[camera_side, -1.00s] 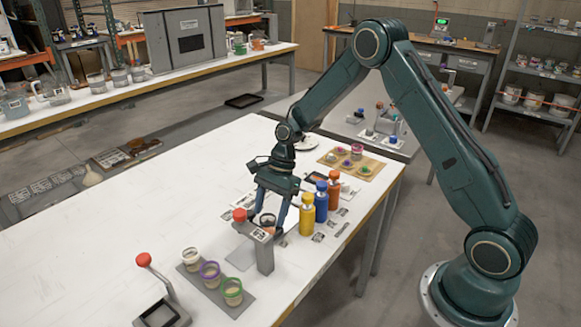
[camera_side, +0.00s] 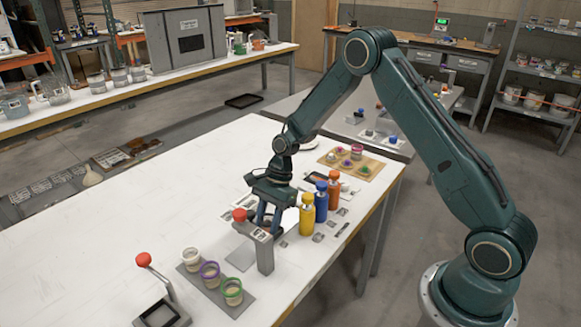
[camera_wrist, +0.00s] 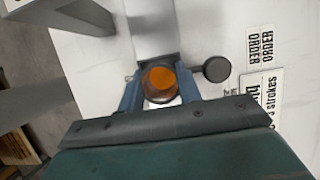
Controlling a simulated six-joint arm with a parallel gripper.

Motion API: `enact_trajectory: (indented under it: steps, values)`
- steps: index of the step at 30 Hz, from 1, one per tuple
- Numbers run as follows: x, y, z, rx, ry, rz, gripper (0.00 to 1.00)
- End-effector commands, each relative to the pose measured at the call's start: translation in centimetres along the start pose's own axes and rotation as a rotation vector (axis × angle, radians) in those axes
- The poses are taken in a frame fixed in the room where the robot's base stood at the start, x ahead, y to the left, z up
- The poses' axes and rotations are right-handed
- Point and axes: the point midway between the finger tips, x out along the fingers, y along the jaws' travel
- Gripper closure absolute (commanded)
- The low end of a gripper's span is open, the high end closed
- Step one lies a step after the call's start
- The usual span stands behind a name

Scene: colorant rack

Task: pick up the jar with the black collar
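The jar with the black collar (camera_wrist: 160,83) shows in the wrist view as a dark ring around an orange middle. It sits between the two blue fingers of my gripper (camera_wrist: 161,92), which appear to touch it on both sides. In the side view my gripper (camera_side: 269,219) points down at the white table, just behind the grey post, and its fingers mostly hide the jar. I cannot tell whether the jar is clear of the table.
A grey post (camera_side: 265,254) with a red knob (camera_side: 239,214) stands close in front. Yellow (camera_side: 306,216), blue (camera_side: 321,203) and orange (camera_side: 334,190) bottles stand close right. Several jars, including a green-collared one (camera_side: 232,291), sit on a grey mat at front left.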

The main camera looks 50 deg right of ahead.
Motion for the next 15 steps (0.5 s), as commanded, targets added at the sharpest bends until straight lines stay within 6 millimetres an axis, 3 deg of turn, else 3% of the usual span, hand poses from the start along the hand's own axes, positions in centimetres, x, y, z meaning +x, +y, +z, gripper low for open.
enact_trajectory:
  steps: [5,15]
  values:
    - [-0.02,-0.01,0.00,0.000,0.000,0.000,0.91]
    - [-0.46,-0.04,0.18,0.000,0.000,-0.001,0.91]
